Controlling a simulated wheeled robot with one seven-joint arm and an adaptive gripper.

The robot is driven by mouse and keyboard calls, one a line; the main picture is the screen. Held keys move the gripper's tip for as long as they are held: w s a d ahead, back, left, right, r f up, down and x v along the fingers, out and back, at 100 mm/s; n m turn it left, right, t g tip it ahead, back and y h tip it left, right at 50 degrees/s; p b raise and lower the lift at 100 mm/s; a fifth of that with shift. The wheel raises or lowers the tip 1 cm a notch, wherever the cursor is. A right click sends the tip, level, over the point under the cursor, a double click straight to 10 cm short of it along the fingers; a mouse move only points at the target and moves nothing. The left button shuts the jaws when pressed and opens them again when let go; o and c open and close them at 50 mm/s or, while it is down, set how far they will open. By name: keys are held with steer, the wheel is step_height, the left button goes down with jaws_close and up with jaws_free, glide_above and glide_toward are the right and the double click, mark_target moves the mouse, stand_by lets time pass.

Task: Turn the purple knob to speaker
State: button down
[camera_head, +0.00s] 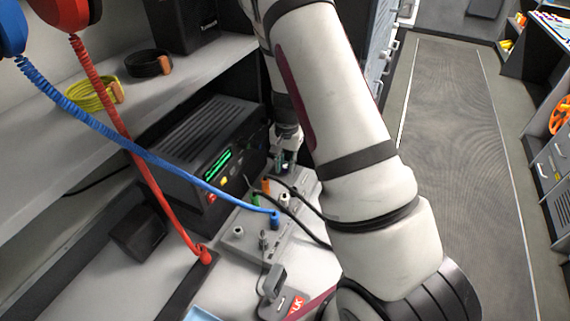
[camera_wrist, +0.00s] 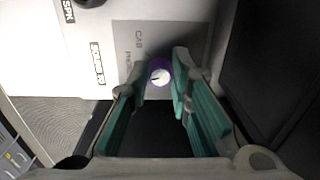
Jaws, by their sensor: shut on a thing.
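The purple knob (camera_wrist: 159,71) shows in the wrist view, with a white top bearing a small dark mark. It sits on a light grey and white panel (camera_wrist: 105,45). My gripper (camera_wrist: 159,84) has its teal-padded fingers on either side of the knob, closed on it at the tips. In the head view my gripper (camera_head: 285,161) reaches down to the far end of the grey panel box (camera_head: 256,239), and the knob is hidden there. A label reading SPK (camera_wrist: 68,11) is at the upper left of the wrist view; a label beside the knob starts with CAB.
A black radio unit (camera_head: 195,140) with a green display stands left of the gripper. Blue (camera_head: 150,155) and red (camera_head: 120,120) coiled cords cross in front, with black cables near the panel. A dark knob (camera_wrist: 90,2) is at the wrist view's top edge. The aisle (camera_head: 455,170) at right is clear.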

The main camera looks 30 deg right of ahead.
mark_target(287, 166)
steer(key=n, duration=0.6)
steer(key=shift+b, duration=0.4)
steer(key=shift+n, duration=0.3)
steer(key=c, duration=1.5)
jaws_free()
steer(key=shift+o, duration=0.2)
steer(key=shift+r, duration=0.1)
step_height(287, 166, up, 12)
steer(key=shift+d, duration=0.2)
steer(key=shift+s, duration=0.1)
